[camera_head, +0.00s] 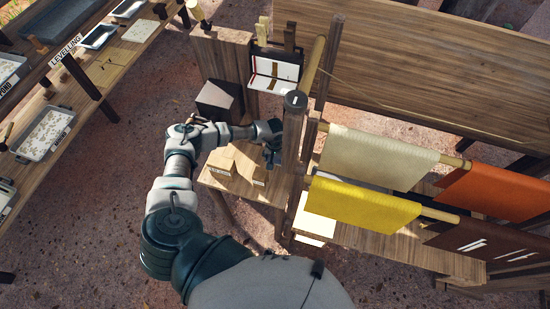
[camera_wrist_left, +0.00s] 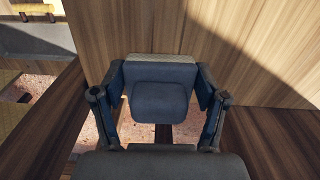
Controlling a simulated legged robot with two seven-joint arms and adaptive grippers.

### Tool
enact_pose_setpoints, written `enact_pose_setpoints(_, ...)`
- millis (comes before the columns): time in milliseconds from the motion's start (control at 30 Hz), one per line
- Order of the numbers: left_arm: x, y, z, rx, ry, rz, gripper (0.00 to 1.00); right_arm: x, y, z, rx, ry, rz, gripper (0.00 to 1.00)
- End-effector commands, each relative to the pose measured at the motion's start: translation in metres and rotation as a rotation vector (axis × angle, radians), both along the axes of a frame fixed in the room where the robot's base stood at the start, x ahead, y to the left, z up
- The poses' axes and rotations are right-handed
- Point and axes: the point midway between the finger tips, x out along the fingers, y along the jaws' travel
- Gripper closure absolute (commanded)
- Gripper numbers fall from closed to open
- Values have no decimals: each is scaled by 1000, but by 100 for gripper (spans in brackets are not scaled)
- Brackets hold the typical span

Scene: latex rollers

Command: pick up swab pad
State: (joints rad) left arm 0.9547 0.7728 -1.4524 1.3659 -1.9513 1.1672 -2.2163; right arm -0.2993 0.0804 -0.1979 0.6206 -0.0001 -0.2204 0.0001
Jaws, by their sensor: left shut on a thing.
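My left gripper (camera_head: 272,152) reaches in from the left to the wooden post beside the small stand. In the left wrist view its two fingers (camera_wrist_left: 160,98) are closed on the sides of a dark blue-grey block with a pale woven strip along its far edge, which I take to be the swab pad (camera_wrist_left: 160,101). The pad sits between the fingers, in front of a wooden panel. In the head view I cannot make out the pad at the gripper. My right gripper is not in view.
A small wooden stand (camera_head: 214,181) with wooden blocks lies below the gripper. To the right, cream (camera_head: 375,157), yellow (camera_head: 360,204), orange (camera_head: 497,192) and brown sheets hang on rollers. A shelf with trays (camera_head: 45,133) stands at left. Wooden uprights closely flank the gripper.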

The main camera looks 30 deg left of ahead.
Motion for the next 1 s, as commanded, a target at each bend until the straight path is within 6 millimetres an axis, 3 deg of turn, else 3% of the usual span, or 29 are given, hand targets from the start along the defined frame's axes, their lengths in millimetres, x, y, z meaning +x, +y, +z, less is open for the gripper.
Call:
enact_pose_setpoints(133,-4,4,-2,13,10,1,63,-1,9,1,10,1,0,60)
enact_pose_setpoints(267,-4,3,11,12,10,0,63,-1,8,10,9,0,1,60)
enact_pose_setpoints(600,-3,4,84,8,2,1,63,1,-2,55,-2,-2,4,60)
enact_pose_setpoints(700,-3,4,96,8,4,1,63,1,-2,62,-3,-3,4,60)
enact_pose_setpoints(967,-3,2,98,8,5,0,63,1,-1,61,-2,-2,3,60)
enact_pose_setpoints(1000,-3,2,98,8,4,0,30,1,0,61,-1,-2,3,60)
